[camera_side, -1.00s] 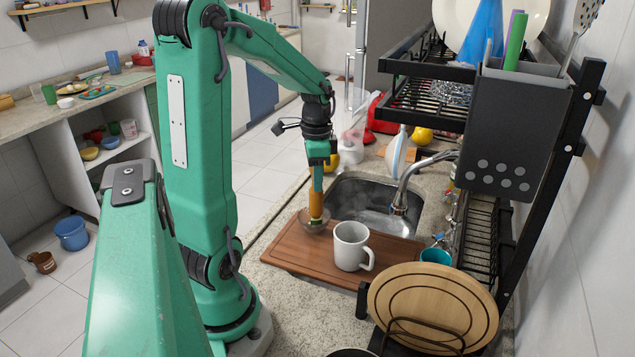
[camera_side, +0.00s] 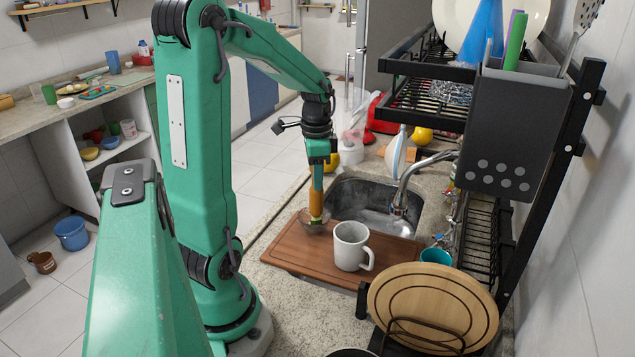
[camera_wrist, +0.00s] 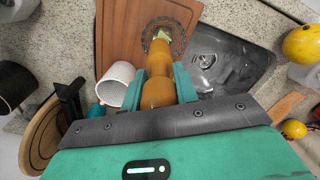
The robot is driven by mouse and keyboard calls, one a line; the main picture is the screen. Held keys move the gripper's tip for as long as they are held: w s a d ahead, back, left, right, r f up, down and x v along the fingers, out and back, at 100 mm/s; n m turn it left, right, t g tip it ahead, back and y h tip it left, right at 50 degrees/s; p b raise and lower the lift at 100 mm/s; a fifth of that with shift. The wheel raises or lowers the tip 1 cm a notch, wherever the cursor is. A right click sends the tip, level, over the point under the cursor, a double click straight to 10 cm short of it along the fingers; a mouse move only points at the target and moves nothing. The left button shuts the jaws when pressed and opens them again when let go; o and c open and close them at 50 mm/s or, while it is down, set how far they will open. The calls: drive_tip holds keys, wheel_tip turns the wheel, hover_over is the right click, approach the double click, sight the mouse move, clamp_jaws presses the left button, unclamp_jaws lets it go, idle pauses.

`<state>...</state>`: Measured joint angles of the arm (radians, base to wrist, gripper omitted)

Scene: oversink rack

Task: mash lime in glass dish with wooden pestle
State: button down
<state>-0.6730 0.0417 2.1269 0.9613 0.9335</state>
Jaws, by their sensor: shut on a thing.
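My gripper (camera_wrist: 160,88) is shut on the wooden pestle (camera_wrist: 158,75), which points down from it. The pestle also shows upright in the side view (camera_side: 316,203). Its lower end is in or right over the small glass dish (camera_side: 306,222) on the wooden board. In the wrist view the dish (camera_wrist: 178,41) is a clear patterned ring around the pestle's far end. A bit of pale green lime (camera_wrist: 161,34) shows there, partly hidden by the pestle. I cannot tell how far it is crushed.
A white mug (camera_side: 351,246) stands on the wooden board (camera_side: 290,248), right of the dish. The sink (camera_side: 365,200) and tap (camera_side: 415,170) lie behind. A black rack (camera_side: 490,240) and round wooden boards (camera_side: 433,305) bound the right side.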

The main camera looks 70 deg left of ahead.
drive_tip(key=shift+f, duration=0.4)
idle(0.3)
drive_tip(key=shift+r, duration=0.15)
drive_tip(key=shift+r, duration=0.5)
drive_tip(key=shift+r, duration=1.4)
drive_tip(key=w+a+r+n, duration=0.2)
drive_tip(key=r+n, duration=0.1)
drive_tip(key=r, duration=0.6)
drive_tip(key=w+a+r+n, duration=0.3)
drive_tip(key=r+n, duration=0.1)
drive_tip(key=r, duration=0.4)
drive_tip(key=w+a+r+n, duration=0.2)
drive_tip(key=r+n, duration=0.2)
drive_tip(key=r, duration=0.5)
drive_tip(key=shift+w+a+r, duration=0.15)
drive_tip(key=shift+a+r, duration=0.05)
drive_tip(key=shift+r, duration=0.15)
